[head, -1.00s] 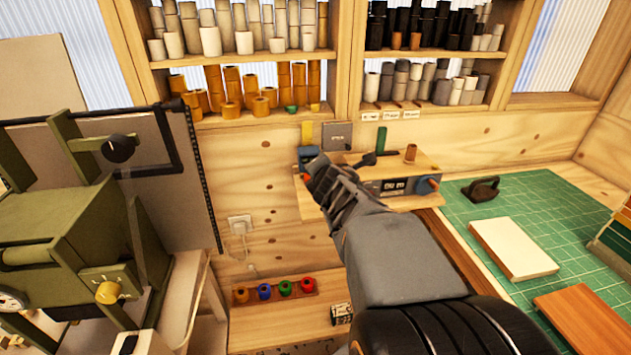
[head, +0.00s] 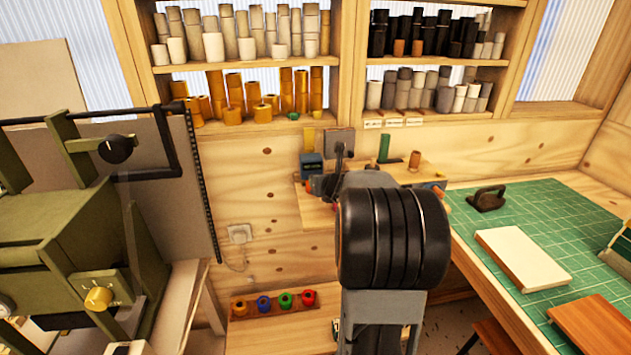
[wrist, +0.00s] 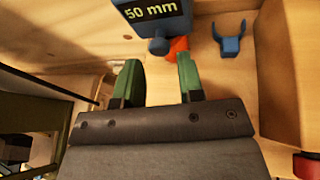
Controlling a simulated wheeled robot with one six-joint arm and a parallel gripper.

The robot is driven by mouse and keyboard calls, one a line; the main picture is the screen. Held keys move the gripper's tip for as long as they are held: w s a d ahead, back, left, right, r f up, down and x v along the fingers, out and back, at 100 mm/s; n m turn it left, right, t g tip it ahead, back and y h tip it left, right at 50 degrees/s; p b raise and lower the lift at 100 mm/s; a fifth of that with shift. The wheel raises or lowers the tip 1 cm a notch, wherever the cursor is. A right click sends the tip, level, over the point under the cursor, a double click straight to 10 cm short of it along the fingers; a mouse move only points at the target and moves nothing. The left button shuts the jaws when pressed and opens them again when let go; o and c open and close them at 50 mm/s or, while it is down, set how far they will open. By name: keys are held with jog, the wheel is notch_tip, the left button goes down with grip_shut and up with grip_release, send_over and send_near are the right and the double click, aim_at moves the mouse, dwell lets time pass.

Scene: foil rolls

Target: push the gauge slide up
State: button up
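The gauge slide looks to be the blue block (wrist: 158,12) marked "50 mm", at the top of the wrist view, with a rounded blue knob (wrist: 159,46) beneath it. In the head view the blue block (head: 311,164) sits on the small wooden stand, below an upright yellow strip (head: 308,138). My gripper (wrist: 158,72) has its two green-padded fingers apart with nothing between them. It is below the block in the wrist picture, apart from it as far as I can tell. In the head view my arm hides most of the gripper.
An orange part (wrist: 178,46) lies just behind the knob, and a blue forked holder (wrist: 230,42) is to its right. Foil rolls fill the shelves above. A green cutting mat (head: 540,225) is at right; an olive machine (head: 60,245) stands at left.

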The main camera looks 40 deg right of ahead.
aim_at(312, 168)
jog(key=shift+x, duration=1.75)
jog(key=shift+c, duration=0.4)
grip_shut()
